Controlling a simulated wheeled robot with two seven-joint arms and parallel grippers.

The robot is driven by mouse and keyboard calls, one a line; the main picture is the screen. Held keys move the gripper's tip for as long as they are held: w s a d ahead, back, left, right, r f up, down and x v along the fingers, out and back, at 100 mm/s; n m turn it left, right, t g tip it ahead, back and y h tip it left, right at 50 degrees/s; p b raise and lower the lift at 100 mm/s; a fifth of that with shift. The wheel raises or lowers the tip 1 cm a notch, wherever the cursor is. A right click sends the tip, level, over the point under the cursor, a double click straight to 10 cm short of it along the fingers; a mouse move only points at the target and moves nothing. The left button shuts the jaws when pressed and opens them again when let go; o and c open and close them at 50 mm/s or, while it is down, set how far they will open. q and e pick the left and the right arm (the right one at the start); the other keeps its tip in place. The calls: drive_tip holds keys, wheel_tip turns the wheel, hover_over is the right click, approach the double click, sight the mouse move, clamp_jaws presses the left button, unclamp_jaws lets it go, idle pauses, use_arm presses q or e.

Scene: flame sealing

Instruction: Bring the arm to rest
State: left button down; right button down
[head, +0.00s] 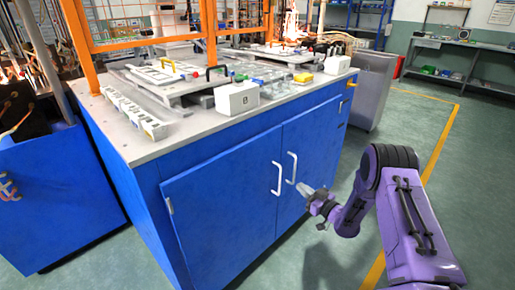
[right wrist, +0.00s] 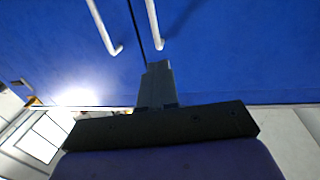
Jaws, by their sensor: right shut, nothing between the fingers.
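My right arm, purple, comes in from the right in the head view. Its gripper (head: 306,190) is in front of the blue cabinet's doors, close to the right white door handle (head: 291,168); whether they touch I cannot tell. The right wrist view shows the gripper (right wrist: 157,70) with its fingers together and nothing between them. The blue door face and both white handles are beyond it there. My left gripper is in neither view.
The blue cabinet (head: 225,200) carries a grey worktop with trays, a white box (head: 237,98) and an orange frame (head: 208,30). A grey bin (head: 372,90) stands at its right. The green floor (head: 325,258) by my arm is clear.

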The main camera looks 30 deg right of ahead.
drive_tip(key=shift+w+a+f, duration=0.1)
drive_tip(key=shift+w+a, duration=0.05)
drive_tip(key=s+a+f+m+g+h+p, duration=0.2)
drive_tip(key=s+a+f+m+g+h, duration=0.3)
drive_tip(key=s+a+f+m+g, duration=0.5)
drive_tip(key=s+a+f+n+g+p, duration=0.1)
drive_tip(key=s+a, duration=0.3)
drive_tip(key=s, duration=0.8)
drive_tip(key=s+a+f+n+g+p, duration=0.1)
drive_tip(key=s+a, duration=0.4)
drive_tip(key=s, duration=0.8)
drive_tip(key=f+g, duration=0.1)
drive_tip(key=g, duration=0.1)
drive_tip(key=shift+s+a+g, duration=0.15)
drive_tip(key=shift+g, duration=0.25)
